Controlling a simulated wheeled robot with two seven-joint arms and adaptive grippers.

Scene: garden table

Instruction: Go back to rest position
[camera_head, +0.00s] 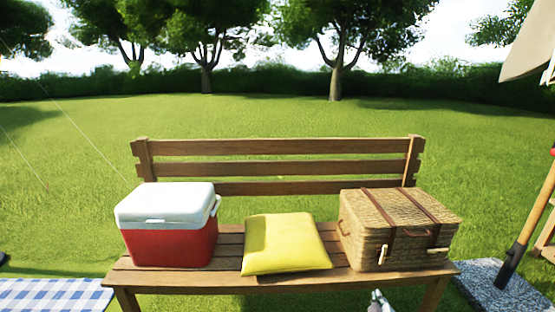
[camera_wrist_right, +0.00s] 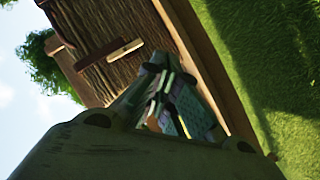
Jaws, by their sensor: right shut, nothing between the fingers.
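My right gripper (camera_head: 378,300) shows at the bottom edge of the head view, in front of the bench's front edge and below the wicker basket. In the right wrist view my right gripper (camera_wrist_right: 160,105) is shut, with nothing held between its fingers. The wicker basket (camera_wrist_right: 120,70) lies beyond the fingers in that view. My left gripper is not in either view.
A wooden bench (camera_head: 225,281) holds a red and white cooler (camera_head: 168,240), a yellow cushion (camera_head: 285,243) and the wicker basket (camera_head: 375,240). A checked blanket (camera_head: 55,295) lies at left. A long-handled tool (camera_head: 522,240) stands at right. Grass behind is open.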

